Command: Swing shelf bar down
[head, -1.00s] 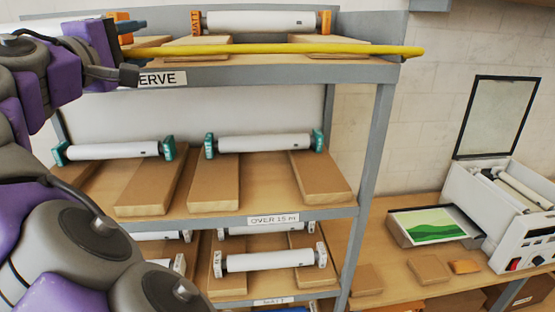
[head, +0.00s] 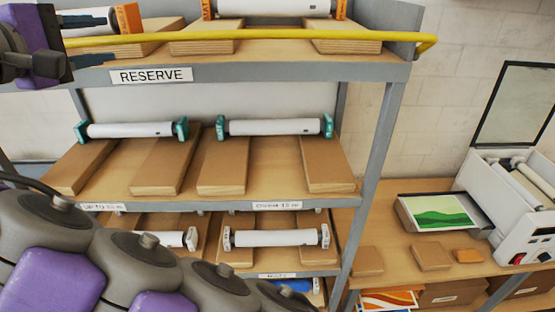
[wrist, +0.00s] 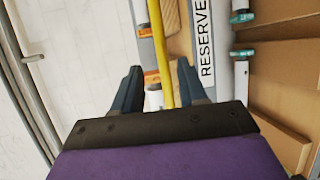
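The yellow shelf bar (head: 260,36) runs level across the front of the top shelf, above the RESERVE label (head: 151,76). Its right end bends at the right post. My gripper (head: 88,42) is at the top left, at the bar's left part. In the wrist view my gripper (wrist: 158,82) is open, its two blue fingers well apart. There the bar (wrist: 157,45) passes through the gap between them, without clear contact. I cannot tell how deep it sits between the fingers. The bar's left end is hidden behind my wrist.
White rolls with orange end pieces (head: 341,9) lie behind the bar. Rolls with teal ends (head: 275,127) rest on wooden blocks on the shelf below. The grey right post (head: 374,165) stands beside a table with an open laminator (head: 515,200) and a green picture (head: 440,212).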

